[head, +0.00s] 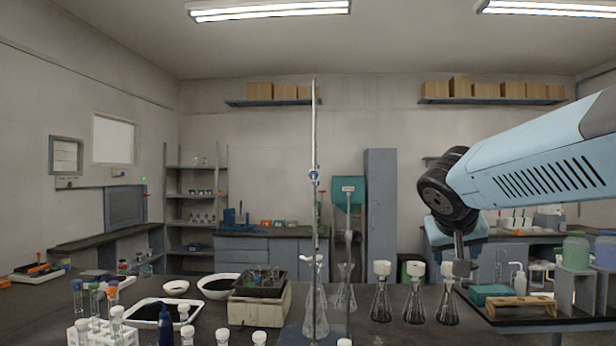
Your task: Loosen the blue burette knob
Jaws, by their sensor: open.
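A tall thin burette (314,120) stands upright near the middle of the bench. A small blue knob (313,177) shows partway up it; its details are too small to read. A white fitting (317,259) is lower on the burette, above a clear conical flask (316,315). My arm reaches in from the right, and my gripper (462,268) hangs down at its end. It is well right of the burette and lower than the blue knob, apart from both. It appears beside the white-topped flasks; its fingers are small and partly merged with the background.
Several white-topped flasks (382,300) stand right of the burette. A box-shaped device (258,307), a white tray (131,318) and bowls are on its left. Capped tubes (116,322) line the front left. Air above the bench between burette and arm is clear.

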